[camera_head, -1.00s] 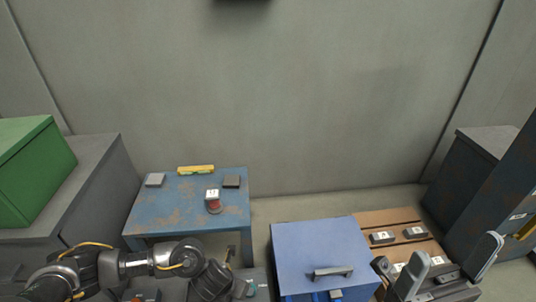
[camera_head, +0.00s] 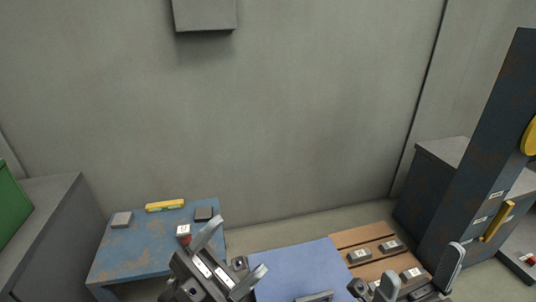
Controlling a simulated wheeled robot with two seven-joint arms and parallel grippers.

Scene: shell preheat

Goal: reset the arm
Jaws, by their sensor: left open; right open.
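My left gripper (camera_head: 236,257) is at the lower middle of the head view, in front of the blue table and beside the left edge of the blue box. Its two fingers are spread apart with nothing between them. My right gripper (camera_head: 421,277) is at the lower right, over the near part of the brown slatted board. Its fingers are also spread apart, and I see nothing held between them. Most of both arms is below the picture's edge.
A worn blue table (camera_head: 130,247) holds a yellow level (camera_head: 165,206), small grey blocks and a red button (camera_head: 184,239). The blue box (camera_head: 300,265) has a handle. Labelled blocks sit on the brown board (camera_head: 350,240). Grey cabinets (camera_head: 45,235) and a dark column (camera_head: 480,150) flank the sides.

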